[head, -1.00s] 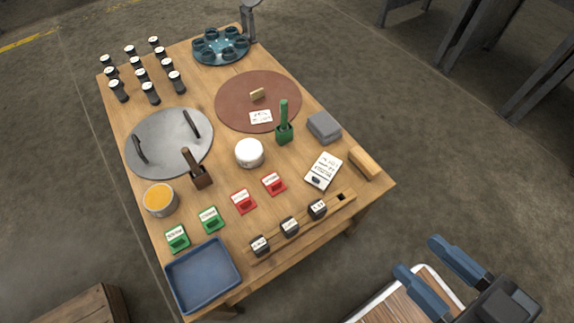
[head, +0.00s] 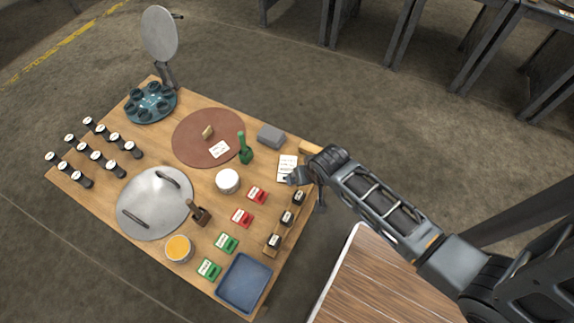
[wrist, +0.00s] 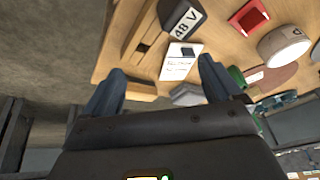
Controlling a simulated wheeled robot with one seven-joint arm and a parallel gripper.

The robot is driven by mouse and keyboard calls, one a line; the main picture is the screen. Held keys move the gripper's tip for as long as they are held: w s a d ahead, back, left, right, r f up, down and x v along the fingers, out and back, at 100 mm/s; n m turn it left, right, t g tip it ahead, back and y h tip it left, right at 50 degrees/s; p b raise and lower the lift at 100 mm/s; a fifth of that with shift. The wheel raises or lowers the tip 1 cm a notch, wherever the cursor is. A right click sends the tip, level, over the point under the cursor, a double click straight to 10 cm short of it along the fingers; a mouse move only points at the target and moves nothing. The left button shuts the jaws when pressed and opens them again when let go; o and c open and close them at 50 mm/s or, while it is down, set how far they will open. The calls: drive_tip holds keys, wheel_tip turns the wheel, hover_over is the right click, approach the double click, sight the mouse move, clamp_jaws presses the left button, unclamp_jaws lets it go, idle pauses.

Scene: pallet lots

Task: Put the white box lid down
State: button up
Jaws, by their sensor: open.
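A round white box (head: 228,181) stands upright near the middle of the wooden table. Its top is white and looks closed; I cannot tell a separate lid from its body. It also shows at the upper right of the wrist view (wrist: 284,46), with a small dark mark on it. My gripper (head: 297,178) is over the table's right edge, to the right of the white box and apart from it. In the wrist view my gripper (wrist: 161,74) has its two blue fingers spread, with nothing held between them.
A white card (head: 287,166) lies beside my gripper, near a grey block (head: 271,135). A rack with dark labelled blocks (head: 286,218), red holders (head: 257,195) and a green-handled tool (head: 245,150) are close by. A blue tray (head: 244,283) sits at the front corner.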

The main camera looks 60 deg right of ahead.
sight(287, 169)
drive_tip(key=w+d+m+g, duration=0.1)
drive_tip(key=w, duration=0.1)
drive_tip(key=w+d+r+m+g+y, duration=0.1)
drive_tip(key=w, duration=0.2)
drive_tip(key=w+d+m+g+y+p, duration=0.1)
drive_tip(key=w+m, duration=0.1)
drive_tip(key=w, duration=0.1)
drive_tip(key=shift+d+r, duration=0.2)
drive_tip(key=shift+d, duration=0.15)
drive_tip(key=shift+g, duration=0.3)
drive_tip(key=shift+w+a+f+b, duration=0.1)
drive_tip(key=shift+f+b, duration=0.4)
drive_tip(key=shift+f, duration=1.45)
drive_tip(key=shift+w+f+b, duration=0.1)
drive_tip(key=shift+f+b, duration=0.4)
drive_tip(key=shift+f, duration=1.4)
drive_tip(key=c, duration=1.2)
drive_tip(key=shift+r, duration=0.15)
